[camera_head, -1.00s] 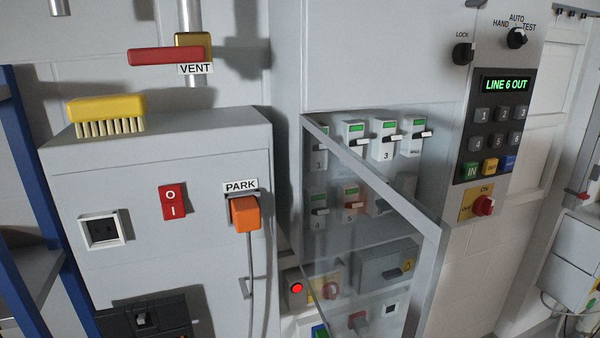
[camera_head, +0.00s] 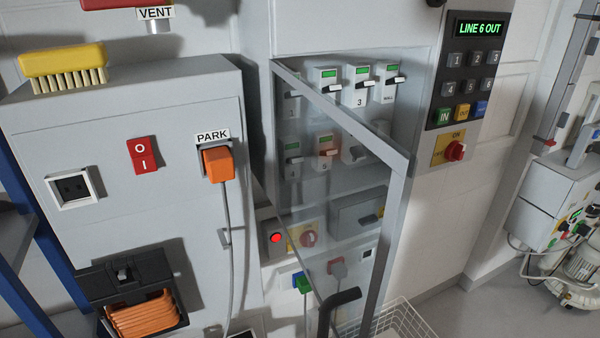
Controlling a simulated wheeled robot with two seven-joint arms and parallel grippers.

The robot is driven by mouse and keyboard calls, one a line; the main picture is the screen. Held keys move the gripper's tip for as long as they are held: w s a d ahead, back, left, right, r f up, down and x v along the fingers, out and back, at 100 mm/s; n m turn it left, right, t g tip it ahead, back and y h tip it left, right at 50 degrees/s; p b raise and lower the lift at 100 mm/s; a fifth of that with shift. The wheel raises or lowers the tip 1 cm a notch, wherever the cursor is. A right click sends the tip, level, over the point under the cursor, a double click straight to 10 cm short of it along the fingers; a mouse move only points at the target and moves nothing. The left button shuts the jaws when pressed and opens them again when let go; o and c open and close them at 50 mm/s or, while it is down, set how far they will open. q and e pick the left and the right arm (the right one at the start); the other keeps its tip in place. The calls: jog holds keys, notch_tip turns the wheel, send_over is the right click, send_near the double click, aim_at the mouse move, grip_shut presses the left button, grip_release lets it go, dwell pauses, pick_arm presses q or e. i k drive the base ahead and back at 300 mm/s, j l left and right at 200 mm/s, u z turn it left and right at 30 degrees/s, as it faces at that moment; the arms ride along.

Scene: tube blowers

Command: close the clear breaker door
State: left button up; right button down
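The clear breaker door (camera_head: 397,240) stands open, swung out toward me, with a grey frame around a see-through pane. Its hinge side is at the left of the recess and its free edge juts out at the right. Behind it are two rows of breakers (camera_head: 328,88), some seen through the pane. One breaker in the lower row, marked 5 (camera_head: 325,152), shows a red window; several others show green. Neither gripper is in view.
A grey cabinet (camera_head: 110,130) with an orange PARK plug (camera_head: 218,164) and hanging cable stands left of the door. A keypad panel reading LINE 6 OUT (camera_head: 470,85) is at the right.

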aim_at(399, 163)
jog(key=k+j, duration=0.2)
jog(key=j, duration=0.2)
jog(key=k+j, duration=0.15)
jog(key=j, duration=0.3)
jog(key=k+j, duration=0.2)
jog(key=j, duration=0.2)
jog(key=k+j+z, duration=0.1)
jog(key=j, duration=0.35)
jog(key=k+j, duration=0.25)
jog(key=j, duration=0.15)
jog(key=k+j, duration=0.2)
jog(key=j, duration=0.2)
